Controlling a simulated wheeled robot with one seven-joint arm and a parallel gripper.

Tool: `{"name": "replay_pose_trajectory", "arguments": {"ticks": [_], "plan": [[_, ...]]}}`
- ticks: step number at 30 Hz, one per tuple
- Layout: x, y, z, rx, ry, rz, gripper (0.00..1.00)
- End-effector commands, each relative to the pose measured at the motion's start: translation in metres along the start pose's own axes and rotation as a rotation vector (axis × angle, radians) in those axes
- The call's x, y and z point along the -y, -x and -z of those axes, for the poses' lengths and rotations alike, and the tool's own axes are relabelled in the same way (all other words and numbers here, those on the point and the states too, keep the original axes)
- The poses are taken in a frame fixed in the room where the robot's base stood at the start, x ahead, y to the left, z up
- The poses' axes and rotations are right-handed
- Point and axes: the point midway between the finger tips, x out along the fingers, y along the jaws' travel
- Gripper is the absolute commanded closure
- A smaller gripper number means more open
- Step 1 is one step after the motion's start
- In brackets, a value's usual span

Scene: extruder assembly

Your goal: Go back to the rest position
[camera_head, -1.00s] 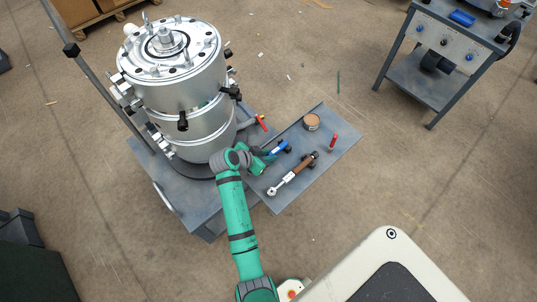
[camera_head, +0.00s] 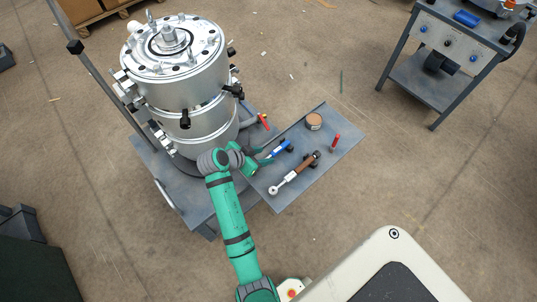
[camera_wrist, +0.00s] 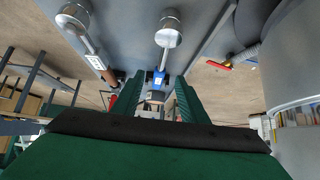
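My gripper (camera_head: 266,159) is low at the left side of the grey tool tray, close to the blue-handled tool (camera_head: 281,147). In the wrist view its two green fingers stand apart (camera_wrist: 161,82), with the blue part of the tool (camera_wrist: 157,79) seen beyond and between them. The tool appears to lie on the tray, and I see no grip on it. My arm reaches up from the bottom of the head view, its wrist bent beside the large silver extruder vessel (camera_head: 185,92).
The tray (camera_head: 338,150) also holds a brown-handled wrench (camera_head: 296,172), a round tin (camera_head: 314,121) and a red tool (camera_head: 334,142). A red-handled valve (camera_head: 263,121) sits by the vessel's base. A second cart (camera_head: 429,88) stands at upper right. Floor between is mostly clear.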

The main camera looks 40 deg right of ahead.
Motion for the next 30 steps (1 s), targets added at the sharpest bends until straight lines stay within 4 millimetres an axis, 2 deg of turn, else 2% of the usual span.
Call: {"name": "replay_pose_trajectory", "arguments": {"ticks": [3, 6, 12, 23, 30], "plan": [[0.000, 0.022, 0.000, -0.001, 0.000, 0.002, 0.60], [0.000, 0.035, 0.000, 0.000, 0.000, 0.001, 0.60], [0.000, 0.050, 0.000, 0.000, 0.000, 0.000, 0.60], [-0.001, 0.048, 0.001, -0.014, 0.020, 0.020, 0.60], [-0.001, 0.033, -0.004, -0.139, 0.228, 0.238, 0.60]]}}
